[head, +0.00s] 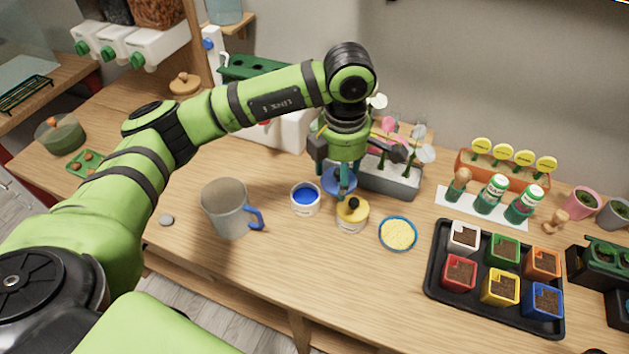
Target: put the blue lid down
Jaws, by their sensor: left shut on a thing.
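The blue lid (331,180) is held in my left gripper (344,190), which points down and is shut on it. The fingers hide part of the lid. It appears to be above the table, between and behind two small jars. The left jar (305,206) is white, with no lid on it and blue contents showing. The right jar (351,226) has a yellow lid (358,213) with a black knob, just below my left gripper. My right gripper is not in view.
A grey mug (224,210) with a blue handle stands left of the jars. A blue-rimmed dish (398,234) of yellow grains lies to the right. A grey planter (401,184) is close behind my gripper. A black tray (437,282) of coloured pots stands right. The table front is clear.

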